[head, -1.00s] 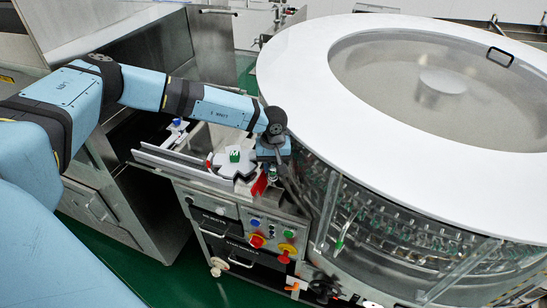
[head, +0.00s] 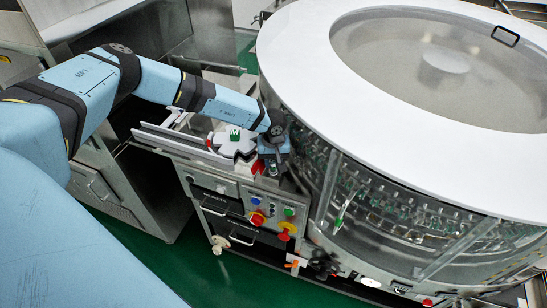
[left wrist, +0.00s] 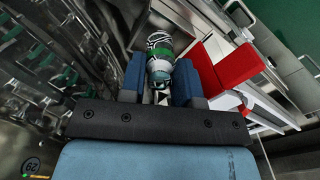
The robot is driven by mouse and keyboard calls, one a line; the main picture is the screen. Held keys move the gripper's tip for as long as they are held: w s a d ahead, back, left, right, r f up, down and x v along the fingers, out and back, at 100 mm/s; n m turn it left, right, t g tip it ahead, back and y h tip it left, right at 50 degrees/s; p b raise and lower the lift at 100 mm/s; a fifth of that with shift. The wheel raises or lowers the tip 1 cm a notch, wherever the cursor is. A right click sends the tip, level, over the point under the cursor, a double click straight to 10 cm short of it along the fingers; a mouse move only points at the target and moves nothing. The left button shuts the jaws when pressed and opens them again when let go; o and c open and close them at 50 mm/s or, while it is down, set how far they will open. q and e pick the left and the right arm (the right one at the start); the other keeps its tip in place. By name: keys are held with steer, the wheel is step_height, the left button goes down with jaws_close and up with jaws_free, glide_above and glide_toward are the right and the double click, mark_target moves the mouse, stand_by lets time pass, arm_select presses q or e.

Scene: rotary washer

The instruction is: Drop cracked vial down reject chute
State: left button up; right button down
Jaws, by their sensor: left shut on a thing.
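My left gripper (head: 274,162) is at the front edge of the washer's infeed, beside the round washer drum. In the left wrist view its two blue fingers (left wrist: 159,82) are shut on the vial (left wrist: 160,58), a glass body with a green band and black-and-white markings. A crack cannot be made out. A red plate (left wrist: 226,66) stands just right of the fingers in the left wrist view; its red edge also shows left of the gripper in the head view (head: 257,167). I cannot tell for certain whether it belongs to the reject chute. My right gripper is out of view.
The washer's white-rimmed round top (head: 290,60) and glass side with rows of vials (head: 385,215) stand close on the right. A control panel (head: 262,215) is below.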

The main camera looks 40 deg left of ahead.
arm_select(q)
steer(key=o, duration=1)
steer(key=shift+c, duration=0.2)
step_height(320, 180, up, 6)
steer(key=shift+d+r+b, duration=0.1)
steer(key=shift+r+b, duration=0.1)
steer(key=shift+b, duration=0.75)
steer(key=shift+r, duration=0.55)
steer(key=shift+d, duration=0.1)
